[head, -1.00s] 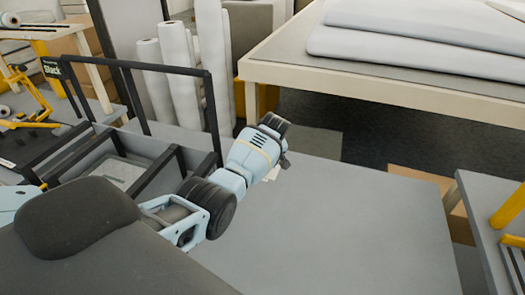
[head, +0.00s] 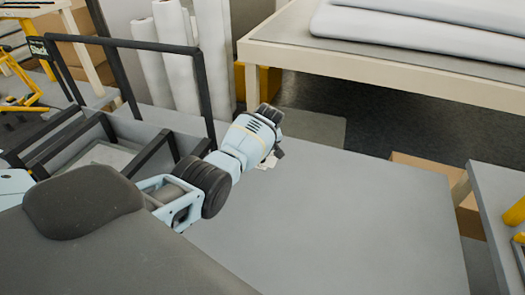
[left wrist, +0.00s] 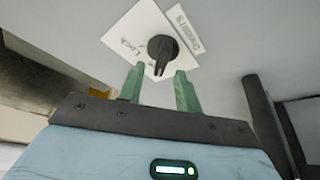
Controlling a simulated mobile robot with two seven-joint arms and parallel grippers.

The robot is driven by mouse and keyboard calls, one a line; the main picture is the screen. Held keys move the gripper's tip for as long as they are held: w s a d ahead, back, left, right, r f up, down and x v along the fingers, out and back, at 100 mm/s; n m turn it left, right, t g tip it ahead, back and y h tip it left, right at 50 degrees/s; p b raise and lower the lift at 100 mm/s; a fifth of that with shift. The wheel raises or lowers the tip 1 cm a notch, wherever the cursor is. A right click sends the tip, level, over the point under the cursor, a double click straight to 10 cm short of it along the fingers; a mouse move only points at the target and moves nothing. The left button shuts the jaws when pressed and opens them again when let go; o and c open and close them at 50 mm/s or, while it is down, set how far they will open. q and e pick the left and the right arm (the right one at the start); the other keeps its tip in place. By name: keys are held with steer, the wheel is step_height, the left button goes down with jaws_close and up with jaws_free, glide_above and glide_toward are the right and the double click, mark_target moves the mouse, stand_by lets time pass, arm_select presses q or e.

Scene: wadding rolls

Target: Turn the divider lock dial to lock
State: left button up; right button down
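A black dial (left wrist: 162,50) sits on a white plate (left wrist: 124,38) marked "Lock", with a "Dividers" label (left wrist: 183,27) beside it, on a grey surface. The dial's narrow end points down in the left wrist view. My left gripper (left wrist: 160,70) has two green fingers spread apart and empty, one on each side of that narrow end in the picture. I cannot tell whether they touch it. In the head view my left arm reaches over the grey table, and its gripper (head: 277,154) is mostly hidden behind the wrist. A bit of white plate (head: 267,164) shows there. My right gripper is out of view.
A black-framed rack (head: 205,95) with divider bars stands left of my arm on the grey table (head: 340,220). White rolls (head: 180,55) stand behind it. A wooden-edged table (head: 400,80) with large rolls is at the back. The grey table's right part is clear.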

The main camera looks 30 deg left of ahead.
arm_select(q)
steer(key=shift+w+a+f, duration=0.15)
steer(key=shift+a+f, duration=0.05)
steer(key=shift+f, duration=0.45)
steer(key=shift+w+r, duration=0.1)
jaws_close()
